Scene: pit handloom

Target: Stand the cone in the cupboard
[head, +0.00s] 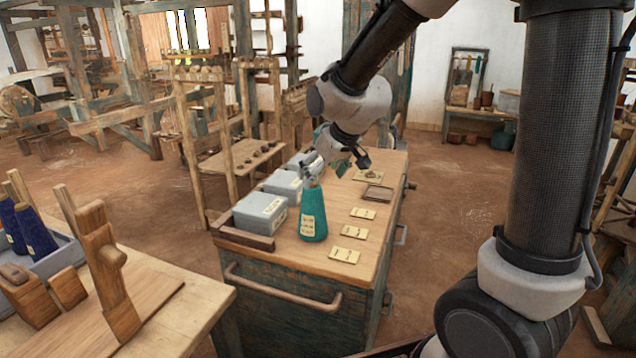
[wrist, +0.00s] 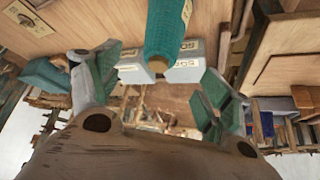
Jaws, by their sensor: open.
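The teal cone (head: 313,214) with a pale label stands upright on the wooden top (head: 386,232) of a cabinet in the head view. In the wrist view the cone (wrist: 175,30) enters from the top edge, its narrow end toward the gap between my fingers. My gripper (head: 325,162) is open and empty, just above and behind the cone's tip. Its two green-padded fingers (wrist: 168,75) are spread wide in the wrist view, and no contact with the cone shows. The cabinet's worn green front (head: 285,318) has a long handle; I cannot tell whether this is the cupboard.
Grey labelled boxes (head: 261,212) stand left of the cone, behind a wooden bar (head: 243,236). Small labelled cards (head: 345,256) and a shallow frame (head: 377,193) lie to its right. A table (head: 165,315) with blue cones (head: 36,232) is at lower left. Loom frames stand behind.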

